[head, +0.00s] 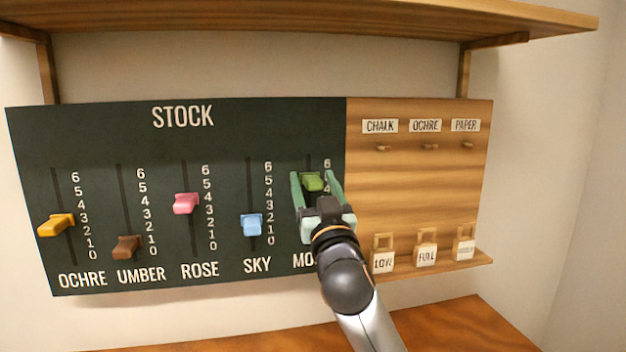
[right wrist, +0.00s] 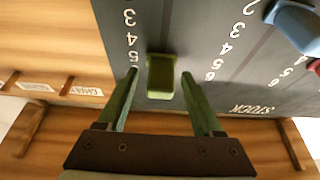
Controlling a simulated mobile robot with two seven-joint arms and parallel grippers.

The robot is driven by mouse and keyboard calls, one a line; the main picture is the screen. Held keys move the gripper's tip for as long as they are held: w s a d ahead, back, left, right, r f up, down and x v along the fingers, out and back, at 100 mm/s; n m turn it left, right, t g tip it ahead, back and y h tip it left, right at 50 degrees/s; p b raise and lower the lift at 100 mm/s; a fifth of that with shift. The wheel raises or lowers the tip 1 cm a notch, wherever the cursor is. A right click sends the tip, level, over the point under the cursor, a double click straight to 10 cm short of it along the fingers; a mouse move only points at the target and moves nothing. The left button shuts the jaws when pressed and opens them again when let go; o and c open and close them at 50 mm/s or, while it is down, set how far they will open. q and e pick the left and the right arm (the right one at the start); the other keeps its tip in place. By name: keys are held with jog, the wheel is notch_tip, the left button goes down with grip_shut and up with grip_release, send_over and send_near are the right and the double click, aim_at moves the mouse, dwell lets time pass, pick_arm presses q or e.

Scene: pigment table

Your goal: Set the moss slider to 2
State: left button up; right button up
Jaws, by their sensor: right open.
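The green moss slider (head: 312,182) sits high in its slot, at the right end of the dark STOCK board (head: 120,130). It appears to be around 4 to 5, but its exact mark is hard to tell. My right gripper (head: 314,176) is open at the board, with one finger on each side of the slider. The right wrist view shows the slider (right wrist: 161,77) between the fingertips (right wrist: 159,74), with gaps on both sides. My gripper hides the lower moss numbers and part of the MOSS label. My left gripper is not in view.
The blue sky slider (head: 251,225) is just left of my gripper. The rose (head: 186,203), umber (head: 126,247) and ochre (head: 56,225) sliders are further left. A wooden panel (head: 420,190) with pegs and tags is at right. A shelf (head: 300,18) overhangs the board.

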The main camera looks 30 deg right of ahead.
jog(key=shift+c, duration=0.2)
grip_shut()
dwell(0.4)
dwell(0.9)
